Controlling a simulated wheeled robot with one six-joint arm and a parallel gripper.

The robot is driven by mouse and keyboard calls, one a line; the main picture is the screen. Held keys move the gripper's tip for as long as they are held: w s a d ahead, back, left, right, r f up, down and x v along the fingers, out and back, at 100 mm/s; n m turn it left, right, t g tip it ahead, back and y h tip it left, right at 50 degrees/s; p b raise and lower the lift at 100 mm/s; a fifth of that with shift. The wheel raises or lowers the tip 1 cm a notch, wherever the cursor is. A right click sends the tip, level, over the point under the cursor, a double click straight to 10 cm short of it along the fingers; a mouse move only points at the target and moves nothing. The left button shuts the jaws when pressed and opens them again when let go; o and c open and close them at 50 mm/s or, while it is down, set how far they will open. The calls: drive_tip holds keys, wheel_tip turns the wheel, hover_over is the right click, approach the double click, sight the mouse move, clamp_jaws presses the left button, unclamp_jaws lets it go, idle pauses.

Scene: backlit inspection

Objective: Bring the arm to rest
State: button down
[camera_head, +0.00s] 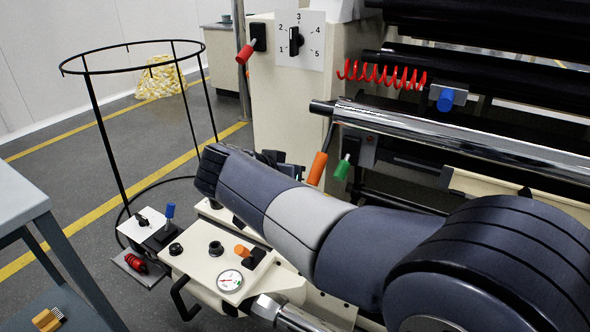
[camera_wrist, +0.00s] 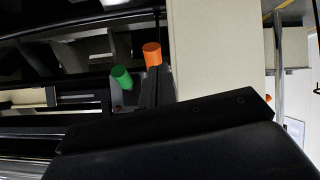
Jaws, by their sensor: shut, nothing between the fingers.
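My arm reaches from the lower right of the head view toward the left, over the cream control panel (camera_head: 205,262). My gripper (camera_head: 286,166) shows only as a small dark part behind the wrist end; its fingertips are mostly hidden. It is shut and holds nothing. In the wrist view, a large dark part of my own body fills the lower half. Beyond it are the green-capped lever (camera_wrist: 122,78) and the orange-handled lever (camera_wrist: 152,55). In the head view, the orange handle (camera_head: 317,168) and green cap (camera_head: 342,168) stand just right of the gripper.
A chrome roller (camera_head: 450,138) and black rollers lie behind my arm. A red coiled cable (camera_head: 385,74) hangs above. A dial (camera_head: 296,41) is on the cream cabinet. A black wire hoop stand (camera_head: 100,130) and a grey table (camera_head: 20,195) are at left, with open floor beyond.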

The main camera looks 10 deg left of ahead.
drive_tip(key=s+a+f, duration=0.2)
drive_tip(key=s+f, duration=0.1)
drive_tip(key=s, duration=0.3)
drive_tip(key=shift+a+f+p, duration=0.25)
drive_tip(key=shift+f+p, duration=0.05)
drive_tip(key=shift+p, duration=0.1)
